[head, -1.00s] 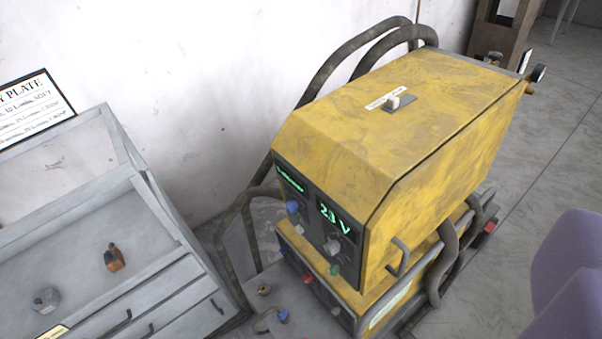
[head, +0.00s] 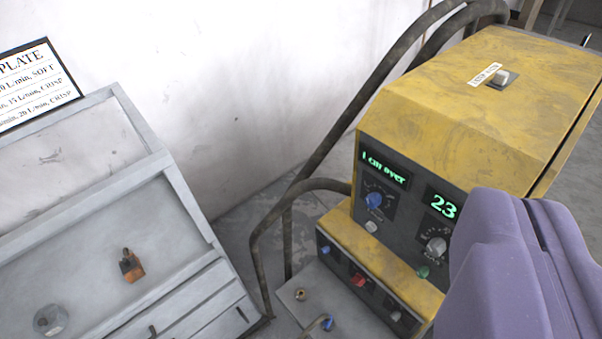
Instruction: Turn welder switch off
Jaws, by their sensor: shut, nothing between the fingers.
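The yellow welder (head: 490,85) stands at the right, its dark front panel turned toward me. A small pale toggle switch (head: 501,77) sits on its top, beside a white label (head: 484,75) too small to read surely. A red switch (head: 358,280) is on the lower unit's front. My purple gripper (head: 528,220) is at the lower right, shut and empty. It is in front of the welder in the picture and hides the right part of its front and side. I see no contact with either switch.
The front panel has green displays (head: 444,204), a blue knob (head: 374,200) and a pale knob (head: 436,246). Thick dark hoses (head: 350,115) arch behind. A white wall closes the back.

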